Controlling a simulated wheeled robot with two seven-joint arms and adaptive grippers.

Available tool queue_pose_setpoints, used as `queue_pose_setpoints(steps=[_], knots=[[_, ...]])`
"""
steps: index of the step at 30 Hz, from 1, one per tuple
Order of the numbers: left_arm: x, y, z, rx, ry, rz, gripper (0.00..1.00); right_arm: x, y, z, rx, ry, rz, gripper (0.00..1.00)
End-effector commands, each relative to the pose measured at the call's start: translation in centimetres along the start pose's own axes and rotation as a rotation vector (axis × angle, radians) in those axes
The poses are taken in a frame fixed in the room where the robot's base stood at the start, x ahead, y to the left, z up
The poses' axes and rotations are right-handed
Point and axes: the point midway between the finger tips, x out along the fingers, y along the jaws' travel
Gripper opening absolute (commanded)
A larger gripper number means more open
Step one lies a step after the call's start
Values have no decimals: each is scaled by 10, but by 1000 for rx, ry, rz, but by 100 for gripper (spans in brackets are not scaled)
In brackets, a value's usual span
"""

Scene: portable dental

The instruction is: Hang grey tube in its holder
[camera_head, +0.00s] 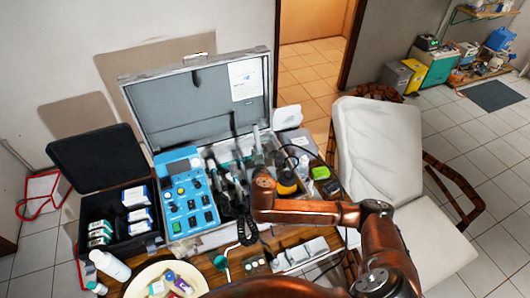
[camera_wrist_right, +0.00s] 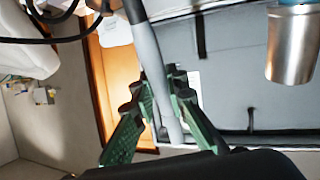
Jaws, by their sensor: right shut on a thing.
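In the right wrist view, the green fingers of my right gripper (camera_wrist_right: 160,88) are closed around a grey tube (camera_wrist_right: 149,52). The tube runs from the top edge down between the fingers, slightly tilted. In the head view, my right arm reaches over the open case (camera_head: 198,106), and its wrist hides most of the gripper and the tube. Dark-handled instruments stand in a row in the case beside the blue control panel (camera_head: 186,193). I cannot make out which holder belongs to the tube. My left gripper is not in view.
A black box (camera_head: 97,162) with small cartons is at the left. A cream bowl (camera_head: 194,276) with small containers is at the front. A white padded chair (camera_head: 374,150) stands to the right. A metal cup (camera_wrist_right: 292,48) shows in the wrist view.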

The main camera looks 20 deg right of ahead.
Motion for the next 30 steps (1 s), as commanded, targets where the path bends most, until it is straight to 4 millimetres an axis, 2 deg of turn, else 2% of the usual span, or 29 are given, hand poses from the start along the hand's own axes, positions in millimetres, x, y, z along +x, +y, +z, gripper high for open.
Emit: queue_pose_setpoints(steps=[3,9,16,25,30], knots=[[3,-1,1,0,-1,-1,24,-6,10,2,8,105,48,0],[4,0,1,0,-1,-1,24,-18,20,-2,11,209,95,0],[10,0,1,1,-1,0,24,-21,22,5,10,228,104,0],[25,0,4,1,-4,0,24,-19,21,32,9,227,104,0],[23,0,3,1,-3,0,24,-21,21,31,12,227,103,0]])
